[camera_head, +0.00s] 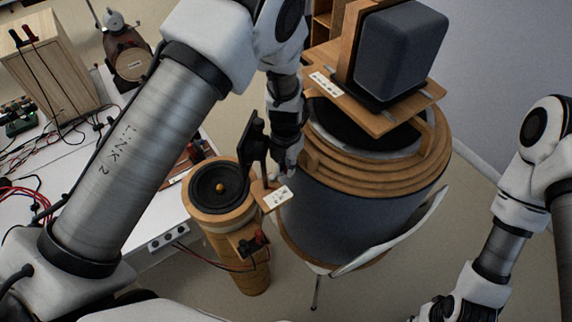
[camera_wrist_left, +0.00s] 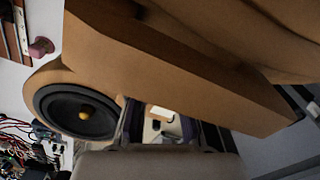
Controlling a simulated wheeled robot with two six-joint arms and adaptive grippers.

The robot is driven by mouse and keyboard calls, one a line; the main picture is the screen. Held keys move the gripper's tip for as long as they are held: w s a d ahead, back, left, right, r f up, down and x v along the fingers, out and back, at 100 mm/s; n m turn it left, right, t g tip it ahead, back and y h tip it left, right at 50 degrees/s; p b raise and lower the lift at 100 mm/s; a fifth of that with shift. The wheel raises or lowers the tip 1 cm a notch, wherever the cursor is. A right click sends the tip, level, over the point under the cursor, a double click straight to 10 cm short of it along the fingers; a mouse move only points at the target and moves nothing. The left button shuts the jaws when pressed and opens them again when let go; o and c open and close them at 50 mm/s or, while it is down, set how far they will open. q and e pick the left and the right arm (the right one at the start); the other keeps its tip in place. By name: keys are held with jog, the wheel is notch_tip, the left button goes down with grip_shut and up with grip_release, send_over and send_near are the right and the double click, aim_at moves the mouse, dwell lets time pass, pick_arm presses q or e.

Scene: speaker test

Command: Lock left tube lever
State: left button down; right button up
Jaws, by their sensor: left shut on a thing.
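The left tube (camera_head: 235,240) is a wooden cylinder with a round black speaker cone (camera_head: 220,188) and a brass-coloured centre on top. A wooden lever piece with a white label (camera_head: 273,196) sticks out at its right side. My left gripper (camera_head: 270,172) is down at this piece, beside the cone, and is shut on it as far as I can see; the fingertips are partly hidden. In the left wrist view the dark fingers (camera_wrist_left: 160,128) reach in beside the speaker cone (camera_wrist_left: 83,110), below a broad wooden beam (camera_wrist_left: 180,70).
A large grey drum with wooden rings (camera_head: 375,175) stands close right of my left gripper. A dark box speaker (camera_head: 403,50) sits on a wooden platform (camera_head: 378,118) above it. A white table (camera_head: 160,215) with cables and a wooden box (camera_head: 45,70) is at the left.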

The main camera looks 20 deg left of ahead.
aim_at(286, 166)
pick_arm(q)
jog(key=shift+w+f+n+b, duration=0.15)
jog(key=shift+f+n+b, duration=0.2)
jog(key=shift+b, duration=0.65)
jog(key=shift+a+r+n, duration=0.1)
jog(key=shift+r+n, duration=0.1)
jog(key=shift+n, duration=0.05)
jog(key=shift+r, duration=0.2)
jog(key=c, duration=1.1)
grip_release()
notch_tip(286, 166, up, 12)
jog(key=shift+f, duration=0.1)
